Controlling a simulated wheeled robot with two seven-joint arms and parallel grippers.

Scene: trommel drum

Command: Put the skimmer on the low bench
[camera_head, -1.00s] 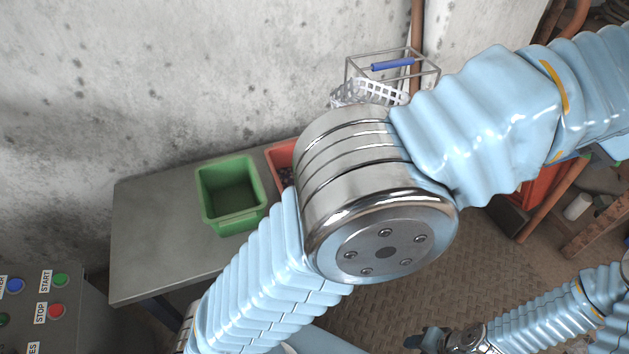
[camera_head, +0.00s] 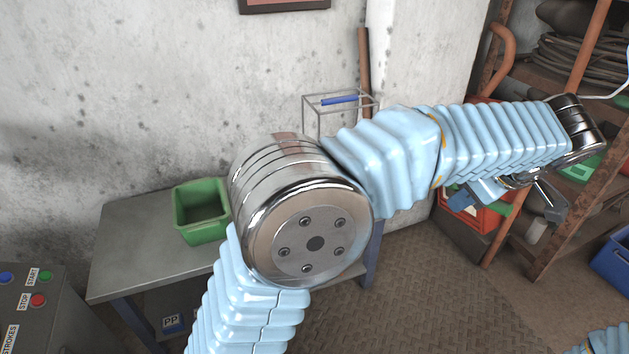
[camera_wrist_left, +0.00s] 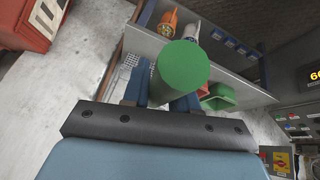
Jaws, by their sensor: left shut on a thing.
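My left gripper (camera_head: 545,200) is at the right of the head view, in front of the shelving and the red crates, well away from the grey bench. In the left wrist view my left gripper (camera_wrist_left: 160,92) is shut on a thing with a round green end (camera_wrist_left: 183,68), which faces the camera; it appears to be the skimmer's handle. The rest of it is mostly hidden. A grey metal bench (camera_head: 130,235) stands against the wall at the left; I cannot tell whether it is the low bench. My right gripper is out of view.
A green bin (camera_head: 200,235) stands on the grey bench. A wire rack with a blue handle (camera_head: 340,100) is by the wall behind my left arm. Rusty shelving (camera_head: 550,235) with coiled hose and a blue bin (camera_head: 612,262) are at the right. The patterned floor (camera_head: 410,290) between is clear.

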